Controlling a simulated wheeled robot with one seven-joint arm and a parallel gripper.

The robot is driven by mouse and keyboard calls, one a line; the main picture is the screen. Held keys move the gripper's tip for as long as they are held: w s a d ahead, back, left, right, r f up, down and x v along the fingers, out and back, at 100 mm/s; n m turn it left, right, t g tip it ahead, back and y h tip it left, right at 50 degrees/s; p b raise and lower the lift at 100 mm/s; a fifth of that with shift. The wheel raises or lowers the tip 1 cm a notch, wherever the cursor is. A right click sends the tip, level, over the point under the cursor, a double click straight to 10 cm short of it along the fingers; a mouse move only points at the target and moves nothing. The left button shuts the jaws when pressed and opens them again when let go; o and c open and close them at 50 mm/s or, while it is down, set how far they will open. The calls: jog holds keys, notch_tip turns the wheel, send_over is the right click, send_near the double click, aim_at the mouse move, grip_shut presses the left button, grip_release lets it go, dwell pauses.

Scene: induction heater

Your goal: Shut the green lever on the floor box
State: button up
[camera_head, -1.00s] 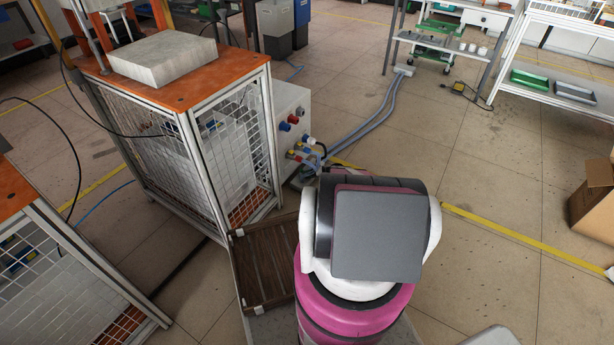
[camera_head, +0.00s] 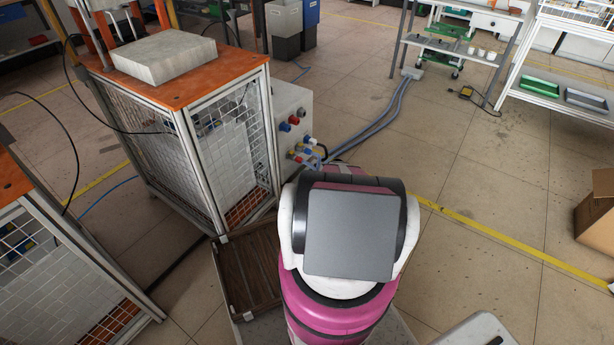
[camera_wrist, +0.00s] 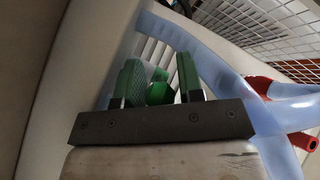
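In the wrist view my gripper (camera_wrist: 160,63) has two green, textured fingers standing apart, so it is open. A dark green piece (camera_wrist: 160,92), which looks like the green lever, shows between the fingers. I cannot tell whether either finger touches it. Pale ribbed slats and light blue hoses (camera_wrist: 215,75) lie just beyond. In the head view my own arm hides the gripper and the lever. The floor box cannot be made out clearly in either view.
The caged heater (camera_head: 190,130) with an orange top stands at left. A white socket box (camera_head: 292,110) is on its side, and grey-blue hoses (camera_head: 375,125) run along the floor. A brown slatted pallet (camera_head: 248,265) lies beside my arm. Red parts (camera_wrist: 300,140) show at right in the wrist view.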

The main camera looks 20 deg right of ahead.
jog(key=v, duration=1)
jog(key=shift+d, duration=0.35)
jog(key=shift+s, duration=0.1)
